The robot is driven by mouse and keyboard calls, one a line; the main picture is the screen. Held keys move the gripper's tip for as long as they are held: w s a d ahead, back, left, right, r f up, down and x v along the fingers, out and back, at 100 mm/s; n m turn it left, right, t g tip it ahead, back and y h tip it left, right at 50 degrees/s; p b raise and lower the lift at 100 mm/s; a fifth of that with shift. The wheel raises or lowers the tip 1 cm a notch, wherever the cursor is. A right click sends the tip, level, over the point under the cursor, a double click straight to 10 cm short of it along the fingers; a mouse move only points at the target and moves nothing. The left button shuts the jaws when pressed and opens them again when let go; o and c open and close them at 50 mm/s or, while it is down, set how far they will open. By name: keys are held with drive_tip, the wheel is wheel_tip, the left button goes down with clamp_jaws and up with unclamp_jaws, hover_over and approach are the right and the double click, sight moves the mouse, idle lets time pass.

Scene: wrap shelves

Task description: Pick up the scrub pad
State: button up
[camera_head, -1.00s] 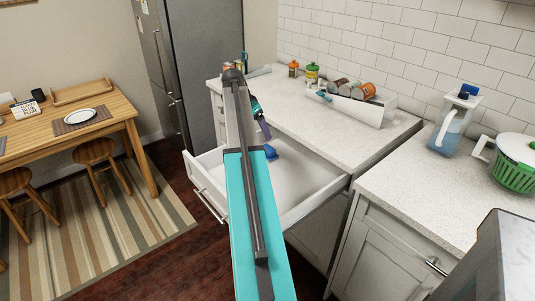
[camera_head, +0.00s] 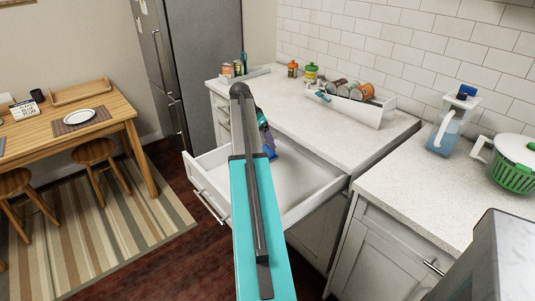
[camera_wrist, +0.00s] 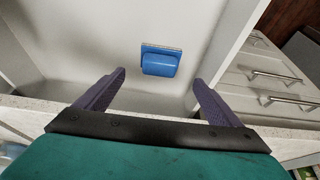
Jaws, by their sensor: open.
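The scrub pad (camera_wrist: 160,62) is a blue block with a thin pale layer along its far edge. It lies on the white floor of the open drawer (camera_wrist: 205,25), in the upper middle of the wrist view. My gripper (camera_wrist: 158,82) is open and empty, its two purple fingers spread apart. The pad is beyond the fingertips, roughly centred between them, and not touched. In the head view my gripper (camera_head: 268,145) is over the open drawer (camera_head: 300,205), and my arm hides part of the drawer. The pad is mostly hidden there.
The drawer's walls surround the pad, with the countertop (camera_head: 335,140) above and behind. On the counter stand a white bin with cans (camera_head: 352,107), small jars (camera_head: 311,74) and a tray of items (camera_head: 240,73). The drawer floor around the pad is clear.

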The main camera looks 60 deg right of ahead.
sight(267, 148)
drive_tip(key=shift+x, duration=1.5)
drive_tip(key=shift+p+x, duration=0.9)
drive_tip(key=shift+x, duration=1.7)
drive_tip(key=c, duration=1.2)
drive_tip(key=shift+o, duration=0.2)
drive_tip(key=shift+r, duration=0.15)
